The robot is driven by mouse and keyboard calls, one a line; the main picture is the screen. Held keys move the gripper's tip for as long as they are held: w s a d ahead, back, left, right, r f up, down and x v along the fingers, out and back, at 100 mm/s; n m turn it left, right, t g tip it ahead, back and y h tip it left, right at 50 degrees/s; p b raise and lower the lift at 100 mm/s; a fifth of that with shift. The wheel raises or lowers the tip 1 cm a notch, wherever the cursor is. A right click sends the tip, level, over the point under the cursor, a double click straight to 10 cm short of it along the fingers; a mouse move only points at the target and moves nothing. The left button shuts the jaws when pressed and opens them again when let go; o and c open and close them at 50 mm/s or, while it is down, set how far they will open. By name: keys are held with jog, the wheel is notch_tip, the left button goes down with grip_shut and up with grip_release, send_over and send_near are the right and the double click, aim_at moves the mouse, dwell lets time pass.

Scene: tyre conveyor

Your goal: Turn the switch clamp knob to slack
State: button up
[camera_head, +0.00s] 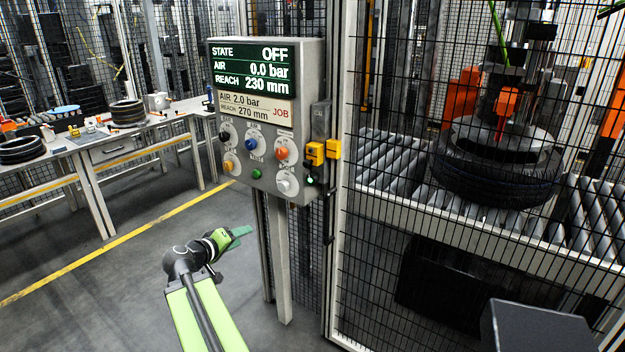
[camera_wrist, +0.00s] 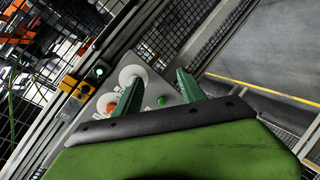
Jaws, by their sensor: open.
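A grey control panel (camera_head: 312,120) on a post carries several round knobs: black (camera_head: 224,137), blue (camera_head: 251,144), orange (camera_head: 281,153), yellow (camera_head: 230,167) and pale grey (camera_head: 286,184). Their labels are too small to read, so I cannot tell which is the clamp knob. My gripper (camera_head: 243,232) is below and left of the panel, apart from it. In the wrist view my gripper (camera_wrist: 158,78) is open and empty, its green fingers pointing towards the panel. The pale knob (camera_wrist: 133,73), orange knob (camera_wrist: 109,106) and green button (camera_wrist: 161,101) show there; the left finger partly covers the panel.
The panel's screen (camera_head: 250,68) reads OFF, 0.0 bar and 230 mm. Yellow latch blocks (camera_head: 316,153) sit on the mesh fence beside the panel. Behind the fence, a tyre (camera_head: 490,180) lies on rollers. A workbench (camera_head: 110,145) stands at left; floor between is clear.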

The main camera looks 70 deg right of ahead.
aim_at(311, 180)
jog(key=s+d+r+g+h, duration=0.2)
jog(key=s+d+r+h, duration=0.2)
jog(key=s+d+r, duration=0.55)
jog(key=s+d, duration=0.1)
jog(key=d, duration=0.4)
jog(key=s+d, duration=0.1)
jog(key=d, duration=0.5)
jog(key=s+d, duration=0.2)
jog(key=d, duration=0.4)
jog(key=shift+d+f, duration=0.25)
jog(key=shift+f, duration=0.1)
grip_shut()
